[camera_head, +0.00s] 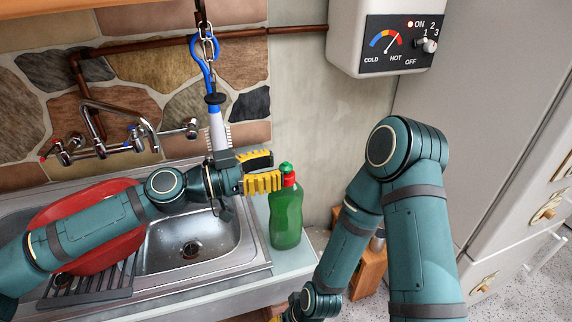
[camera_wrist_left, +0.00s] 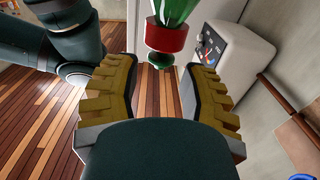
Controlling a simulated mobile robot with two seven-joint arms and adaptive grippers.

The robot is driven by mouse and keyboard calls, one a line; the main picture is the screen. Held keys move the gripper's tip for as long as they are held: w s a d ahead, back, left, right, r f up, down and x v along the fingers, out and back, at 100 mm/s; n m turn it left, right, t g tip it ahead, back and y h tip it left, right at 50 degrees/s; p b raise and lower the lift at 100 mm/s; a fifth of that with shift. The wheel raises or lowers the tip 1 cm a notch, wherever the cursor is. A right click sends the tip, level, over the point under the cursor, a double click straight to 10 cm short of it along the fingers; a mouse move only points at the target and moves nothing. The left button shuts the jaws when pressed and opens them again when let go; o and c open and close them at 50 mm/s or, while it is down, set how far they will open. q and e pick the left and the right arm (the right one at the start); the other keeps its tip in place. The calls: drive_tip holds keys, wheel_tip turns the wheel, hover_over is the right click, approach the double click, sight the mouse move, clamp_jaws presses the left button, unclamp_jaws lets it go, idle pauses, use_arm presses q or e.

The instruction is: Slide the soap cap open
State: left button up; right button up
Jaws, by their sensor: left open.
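A green soap bottle (camera_head: 286,217) stands upright on the pale counter strip right of the sink. It has a red collar (camera_head: 290,180) and a small green cap (camera_head: 286,168) on top. My left gripper (camera_head: 276,169) reaches in from the left at cap height, its yellow-padded fingers apart. In the left wrist view the bottle appears upside down, with the red collar (camera_wrist_left: 166,38) and green cap (camera_wrist_left: 162,60) between the fingertip lines, near the tips; I see no clear contact. My right gripper (camera_head: 289,316) shows only as a yellow sliver at the bottom edge.
The steel sink (camera_head: 195,245) holds a red basin (camera_head: 95,222) at left, with a tap (camera_head: 100,125) behind. A brush (camera_head: 216,125) hangs from a hook just behind my left gripper. A white water heater (camera_head: 385,40) is on the wall. A wooden stool-like thing (camera_head: 370,265) stands below.

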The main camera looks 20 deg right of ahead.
sight(283, 165)
use_arm(q)
drive_tip(key=shift+w+d, duration=0.1)
drive_tip(key=shift+d, duration=1.6)
clamp_jaws()
